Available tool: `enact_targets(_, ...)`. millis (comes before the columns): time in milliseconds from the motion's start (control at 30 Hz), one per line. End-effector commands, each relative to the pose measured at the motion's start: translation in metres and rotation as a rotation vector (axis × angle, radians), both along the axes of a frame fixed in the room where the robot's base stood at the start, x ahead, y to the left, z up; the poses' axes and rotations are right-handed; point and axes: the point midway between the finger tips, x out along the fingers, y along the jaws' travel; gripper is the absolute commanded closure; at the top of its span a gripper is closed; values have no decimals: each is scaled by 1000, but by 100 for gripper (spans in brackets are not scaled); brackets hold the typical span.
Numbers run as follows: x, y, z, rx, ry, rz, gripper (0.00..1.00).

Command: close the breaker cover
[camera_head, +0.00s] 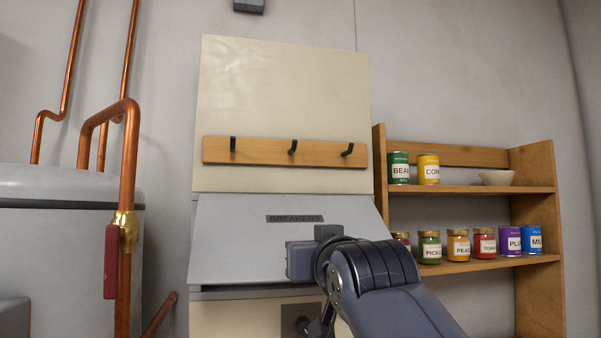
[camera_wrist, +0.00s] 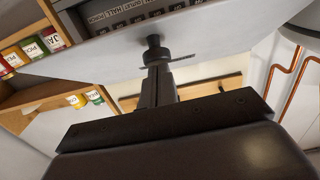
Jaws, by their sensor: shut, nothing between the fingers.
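The breaker cover (camera_head: 245,235) is a grey panel with a dark "BREAKERS" label near its top edge. It slopes out toward me from the cream wall board, with its lower edge standing forward. My gripper (camera_wrist: 157,60) is shut and empty, its dark fingers pointing at a grey surface in the wrist view. A row of labelled breakers (camera_wrist: 130,18) shows upside down there, so the inside is not covered from that side. In the head view my wrist is in front of the cover's lower right part and hides it; fingertip contact cannot be told.
A wooden shelf (camera_head: 548,200) with cans and jars stands close on the right. A hook rail (camera_head: 270,151) is above the cover. Copper pipes (camera_head: 127,180) with a red-handled valve (camera_head: 111,262) and a grey tank (camera_head: 60,188) are on the left.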

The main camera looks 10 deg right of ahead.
Motion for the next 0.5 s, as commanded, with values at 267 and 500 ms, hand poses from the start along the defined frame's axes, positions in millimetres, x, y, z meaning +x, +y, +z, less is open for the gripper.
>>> enact_targets(267, 17, 0, -40, 0, -138, -2, 100)
enact_targets(500, 34, 0, -55, 0, -209, 0, 100)
